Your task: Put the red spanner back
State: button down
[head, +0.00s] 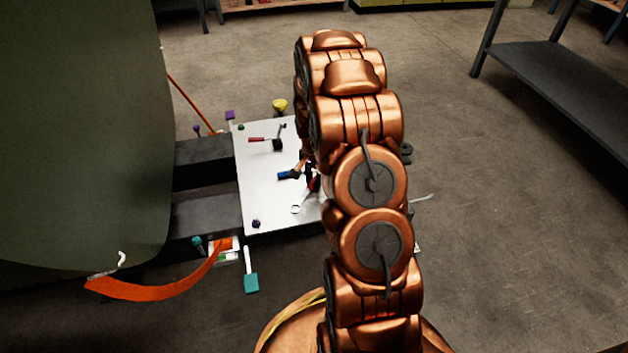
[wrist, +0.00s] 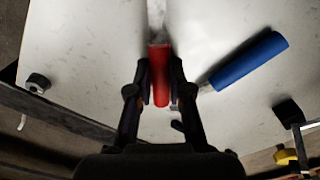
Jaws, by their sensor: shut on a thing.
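The red spanner (wrist: 159,60) has a red handle and a pale metal shaft pointing up the wrist view. My gripper (wrist: 158,85) is shut on its red handle, one finger on each side. The spanner lies over the white panel (wrist: 85,45); I cannot tell whether it touches it. In the head view a bit of red (head: 315,184) shows beside my arm, which hides most of my gripper. The white panel also shows in the head view (head: 260,195).
A blue-handled tool (wrist: 250,62) lies just right of the gripper. Another red-handled tool (head: 262,140) and a white ring (head: 295,209) are on the panel. The green fuselage (head: 80,120) stands left, with an orange strap (head: 150,291).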

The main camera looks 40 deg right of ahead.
aim_at(313, 181)
jog(key=c, duration=1.1)
grip_release()
jog(key=shift+r, duration=0.1)
notch_tip(313, 181, up, 12)
jog(key=p, duration=0.3)
jog(key=s+a+r+n, duration=0.2)
jog(key=s+a+r, duration=0.15)
jog(key=a, duration=0.25)
jog(key=s+a+r+n+g, duration=0.2)
jog(key=s+a+r+n, duration=0.5)
jog(key=s+a, duration=0.55)
jog(key=s+a+r+n, duration=0.1)
jog(key=s+a, duration=0.1)
jog(key=s, duration=0.4)
jog(key=s+a+r+n+g, duration=0.1)
jog(key=s+a+n, duration=0.1)
jog(key=s, duration=0.3)
jog(key=s+a+r+n, duration=0.1)
jog(key=s+a+r, duration=0.1)
jog(key=s, duration=0.4)
jog(key=shift+s+a+r+n+g, duration=0.1)
jog(key=shift+s+a+n+g, duration=0.2)
jog(key=shift+s+n+g, duration=0.1)
